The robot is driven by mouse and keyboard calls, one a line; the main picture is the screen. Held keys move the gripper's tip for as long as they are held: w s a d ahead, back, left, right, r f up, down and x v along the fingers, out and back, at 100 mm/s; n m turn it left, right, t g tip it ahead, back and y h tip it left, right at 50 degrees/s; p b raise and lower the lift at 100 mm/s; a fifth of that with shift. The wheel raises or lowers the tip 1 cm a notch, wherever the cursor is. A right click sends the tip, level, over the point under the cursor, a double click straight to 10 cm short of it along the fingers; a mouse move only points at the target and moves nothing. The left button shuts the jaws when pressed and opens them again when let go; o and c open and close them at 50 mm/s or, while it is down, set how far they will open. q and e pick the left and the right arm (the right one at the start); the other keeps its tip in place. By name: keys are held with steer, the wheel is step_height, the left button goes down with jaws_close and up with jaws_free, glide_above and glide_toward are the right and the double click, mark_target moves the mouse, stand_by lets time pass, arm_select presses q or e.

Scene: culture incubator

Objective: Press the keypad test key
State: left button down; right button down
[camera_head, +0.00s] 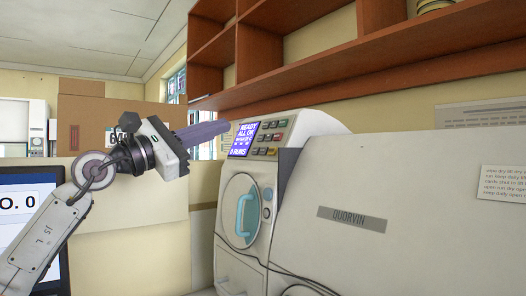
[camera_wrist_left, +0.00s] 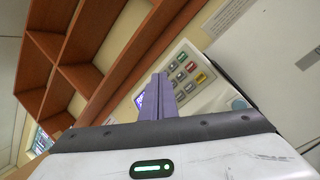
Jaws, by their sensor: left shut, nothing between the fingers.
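The keypad (camera_head: 270,138) is a small block of coloured keys on the sloped top panel of a white incubator (camera_head: 262,190). A blue lit screen (camera_head: 243,139) sits left of the keys and shows "READY" and "0 RUNS". My left gripper (camera_head: 226,126) is shut and empty, its purple fingers pointing right toward the screen and panel. In the left wrist view the closed fingers (camera_wrist_left: 158,84) point at the panel, with the keypad (camera_wrist_left: 184,75) just right of their tips and part of the screen (camera_wrist_left: 140,100) behind them. The key labels are too small to read. My right gripper is out of view.
Brown wooden shelves (camera_head: 300,75) hang above the incubator. A large white housing labelled QUORVIN (camera_head: 352,219) fills the right side. A round door with a blue handle (camera_head: 245,212) is below the panel. A monitor (camera_head: 30,225) stands at the left edge.

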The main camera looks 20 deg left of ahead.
arm_select(q)
steer(key=w+d+f, duration=0.3)
steer(key=w, duration=0.3)
steer(key=shift+w+d+f+p, duration=0.25)
steer(key=shift+d+f+p, duration=0.1)
steer(key=shift+d+p, duration=0.1)
stand_by(1.8)
steer(key=shift+w+d+f, duration=0.15)
steer(key=shift+w+f, duration=0.05)
steer(key=shift+w, duration=0.1)
steer(key=shift+w+d+f, duration=0.15)
steer(key=shift+w+f, duration=0.05)
steer(key=shift+w, duration=0.1)
stand_by(0.9)
steer(key=shift+s, duration=0.1)
steer(key=shift+s+a+r, duration=0.35)
steer(key=shift+s, duration=0.15)
steer(key=shift+s+a+r, duration=0.35)
steer(key=shift+s+r, duration=0.05)
steer(key=shift+s, duration=0.25)
steer(key=shift+s+a+r, duration=0.35)
steer(key=shift+s+a, duration=0.05)
steer(key=shift+s, duration=0.25)
steer(key=shift+s+a+r, duration=0.35)
steer(key=shift+s+r, duration=0.05)
steer(key=shift+s, duration=0.25)
stand_by(1.1)
